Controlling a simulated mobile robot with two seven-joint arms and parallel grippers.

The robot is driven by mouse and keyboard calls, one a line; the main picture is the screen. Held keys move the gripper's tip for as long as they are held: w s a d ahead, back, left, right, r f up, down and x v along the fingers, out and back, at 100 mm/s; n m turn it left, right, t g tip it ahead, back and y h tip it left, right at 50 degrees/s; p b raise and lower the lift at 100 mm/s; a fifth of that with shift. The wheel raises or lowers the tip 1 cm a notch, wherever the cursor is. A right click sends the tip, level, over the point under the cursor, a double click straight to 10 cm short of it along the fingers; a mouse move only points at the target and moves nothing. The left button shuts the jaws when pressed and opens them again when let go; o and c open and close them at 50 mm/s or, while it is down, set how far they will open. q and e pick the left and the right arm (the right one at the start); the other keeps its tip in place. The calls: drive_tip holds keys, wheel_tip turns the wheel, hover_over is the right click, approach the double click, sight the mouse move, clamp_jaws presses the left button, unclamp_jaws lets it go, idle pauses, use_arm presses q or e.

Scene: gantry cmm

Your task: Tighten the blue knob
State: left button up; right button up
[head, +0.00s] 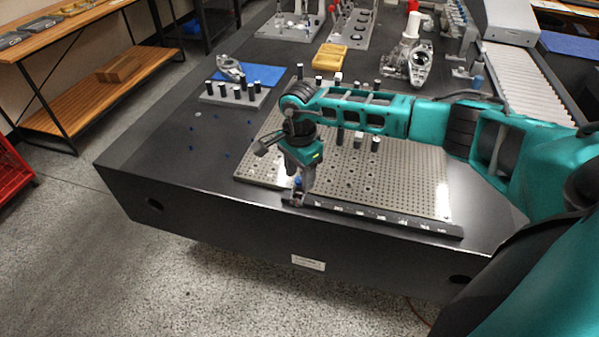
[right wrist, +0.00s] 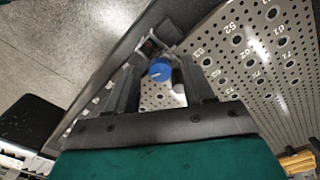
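The blue knob (right wrist: 160,70) is a small round cap with a light mark on its face. In the right wrist view it shows between the two fingers of my right gripper (right wrist: 159,63), with a gap on each side. I cannot tell whether it is level with the fingertips or beyond them. In the head view my right gripper (head: 299,192) points down at the front left corner of the perforated plate (head: 405,190), where a small blue spot of the knob (head: 298,181) shows. The gripper is open. My left gripper is not in view.
A dark numbered rail (head: 385,220) runs along the plate's front edge. A block with several black pins (head: 235,95) and a blue mat (head: 262,75) lie behind. A yellow tray (head: 330,57) and metal castings (head: 420,65) stand farther back. The table's left front is mostly clear.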

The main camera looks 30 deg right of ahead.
sight(300, 179)
wheel_tip(300, 179, up, 13)
idle(0.7)
idle(0.3)
